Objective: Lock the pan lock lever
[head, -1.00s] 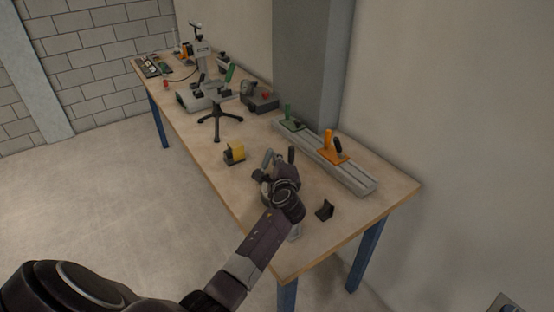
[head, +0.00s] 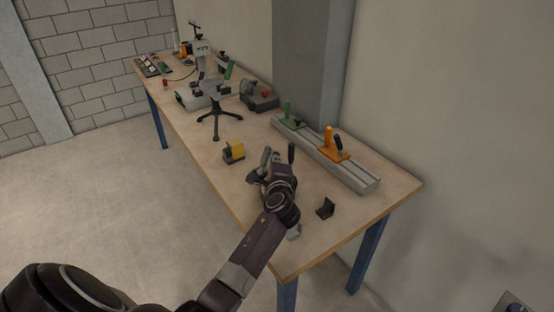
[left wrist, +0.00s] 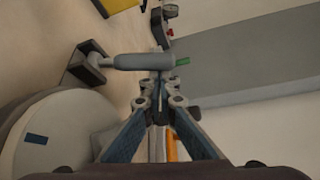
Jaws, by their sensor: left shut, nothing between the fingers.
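A lever with a grey rounded handle (left wrist: 145,62) on a dark block-like mount (left wrist: 86,63) lies across the left wrist view, just beyond my fingertips. I take it for the pan lock lever. My left gripper (left wrist: 160,88) is shut and empty, its tips close to the handle; I cannot tell whether they touch. A pale round body (left wrist: 45,140) is at the lower left of that view. In the head view my left gripper (head: 270,172) is over the near part of the bench, and my arm hides much of the fixture there. My right gripper is out of view.
The wooden bench (head: 318,248) also holds a yellow-and-black block (head: 233,152), a small black bracket (head: 325,208) and a grey rail (head: 355,174) with green (head: 292,122) and orange (head: 333,147) clamps. Other equipment stands farther back. The bench's right front corner is mostly clear.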

